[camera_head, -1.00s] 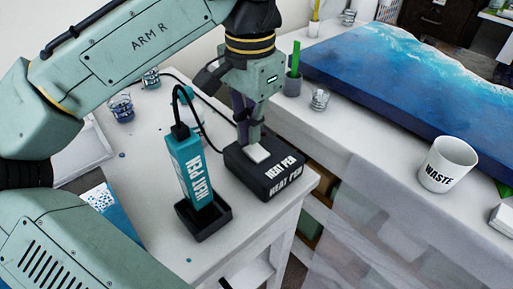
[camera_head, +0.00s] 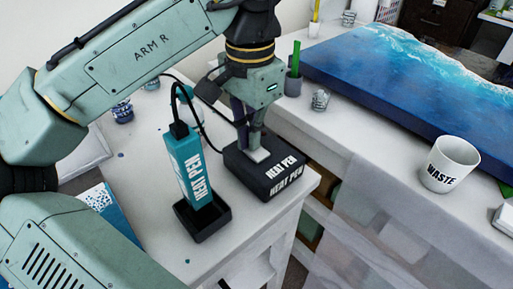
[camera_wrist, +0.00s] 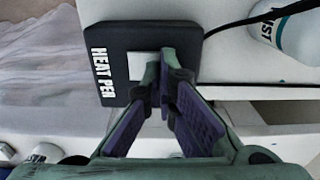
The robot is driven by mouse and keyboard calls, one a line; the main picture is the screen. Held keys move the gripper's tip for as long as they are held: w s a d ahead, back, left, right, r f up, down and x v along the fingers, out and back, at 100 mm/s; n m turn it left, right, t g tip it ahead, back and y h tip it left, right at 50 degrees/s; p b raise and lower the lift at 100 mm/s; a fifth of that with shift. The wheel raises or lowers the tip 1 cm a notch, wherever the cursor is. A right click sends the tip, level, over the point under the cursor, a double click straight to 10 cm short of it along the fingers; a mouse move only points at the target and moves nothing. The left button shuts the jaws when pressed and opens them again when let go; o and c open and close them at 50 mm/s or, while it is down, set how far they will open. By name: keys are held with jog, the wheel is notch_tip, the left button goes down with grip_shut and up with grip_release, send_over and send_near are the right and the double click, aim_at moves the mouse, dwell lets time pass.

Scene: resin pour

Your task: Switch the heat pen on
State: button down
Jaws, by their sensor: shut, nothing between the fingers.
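The black control box labelled HEAT PEN (camera_head: 281,180) sits at the front right corner of the white side table. A pale switch (camera_head: 259,155) is on its top; in the wrist view the switch (camera_wrist: 143,66) is partly hidden by my fingertips. My gripper (camera_head: 255,148) is shut and empty, pointing down with its tips at the switch; whether they press it I cannot tell. In the wrist view my gripper (camera_wrist: 160,75) is over the edge of the switch. The teal heat pen (camera_head: 192,165) stands upright in a black holder (camera_head: 206,223) left of the box.
A black cable (camera_head: 203,132) runs behind the pen towards the box. The white WASTE cup (camera_head: 449,165) and blue resin panel (camera_head: 400,75) are on the neighbouring table. Small jars (camera_head: 123,112) stand at the back left.

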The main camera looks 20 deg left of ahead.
jog(key=shift+f, duration=0.2)
jog(key=shift+r, duration=0.1)
notch_tip(320, 180, up, 7)
jog(key=p, duration=0.7)
dwell(0.7)
